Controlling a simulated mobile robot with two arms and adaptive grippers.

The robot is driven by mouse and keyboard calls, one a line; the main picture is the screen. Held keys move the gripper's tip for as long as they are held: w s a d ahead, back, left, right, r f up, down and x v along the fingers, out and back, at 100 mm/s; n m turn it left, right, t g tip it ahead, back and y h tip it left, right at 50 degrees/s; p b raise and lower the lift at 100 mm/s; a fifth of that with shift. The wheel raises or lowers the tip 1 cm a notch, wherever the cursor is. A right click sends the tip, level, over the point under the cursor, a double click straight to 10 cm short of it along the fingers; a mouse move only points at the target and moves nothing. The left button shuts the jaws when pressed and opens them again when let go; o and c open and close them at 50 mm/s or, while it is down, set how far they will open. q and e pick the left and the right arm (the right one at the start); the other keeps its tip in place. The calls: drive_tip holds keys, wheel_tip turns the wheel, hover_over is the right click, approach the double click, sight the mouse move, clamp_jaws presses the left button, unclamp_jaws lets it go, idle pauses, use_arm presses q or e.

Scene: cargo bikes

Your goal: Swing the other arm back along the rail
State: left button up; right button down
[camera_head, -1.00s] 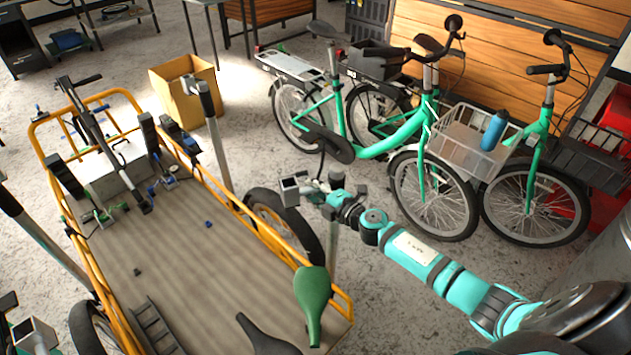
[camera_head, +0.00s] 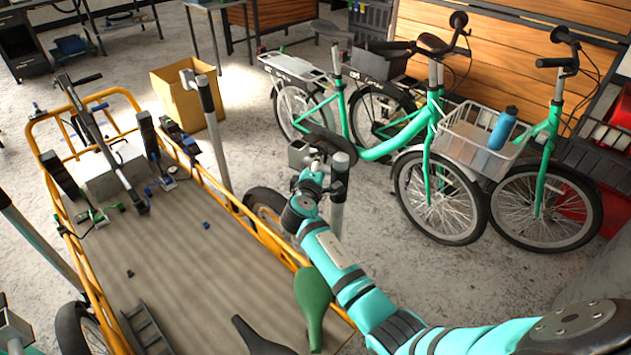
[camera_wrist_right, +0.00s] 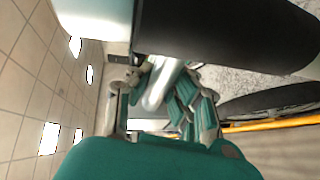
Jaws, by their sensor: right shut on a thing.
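My right gripper (camera_head: 312,178) is at this top end, shut. In the right wrist view a pale metal tube (camera_wrist_right: 160,88) shows between its teal and dark fingers; the fingers hide part of the contact. The yellow rail (camera_head: 262,232) of the cargo bike runs beside the post. Another post (camera_head: 212,128) with a similar top stands farther back. Teal parts at the lower left edge are cut off; my left gripper's jaws cannot be made out.
Two green bikes (camera_head: 425,165) stand to the right, with a white basket (camera_head: 470,140) and a blue bottle (camera_head: 503,128). A green saddle (camera_head: 313,300) lies at the cargo deck's (camera_head: 190,270) front right. A yellow bin (camera_head: 185,95) stands behind. Open floor lies right of my right arm.

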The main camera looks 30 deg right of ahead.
drive_tip(key=shift+w+d+f+m+g+h+b, duration=0.1)
drive_tip(key=shift+w+d+m+g+h+b, duration=0.1)
drive_tip(key=shift+m+g+h+b, duration=0.3)
drive_tip(key=shift+w+d+f+m+g+h+b, duration=0.15)
drive_tip(key=shift+m+g+h+b, duration=0.15)
drive_tip(key=shift+b, duration=0.35)
use_arm(q)
drive_tip(key=shift+f+b, duration=0.45)
drive_tip(key=shift+f, duration=1.65)
use_arm(e)
drive_tip(key=shift+s+d+r+m+g+h, duration=0.1)
drive_tip(key=shift+d+r+m+g+h, duration=0.2)
drive_tip(key=shift+g+h, duration=0.1)
drive_tip(key=c, duration=1.2)
unclamp_jaws()
drive_tip(key=shift+o, duration=0.2)
use_arm(q)
drive_tip(key=shift+s, duration=0.1)
use_arm(e)
drive_tip(key=shift+s+a, duration=0.1)
drive_tip(key=shift+a, duration=0.15)
drive_tip(key=v, duration=0.7)
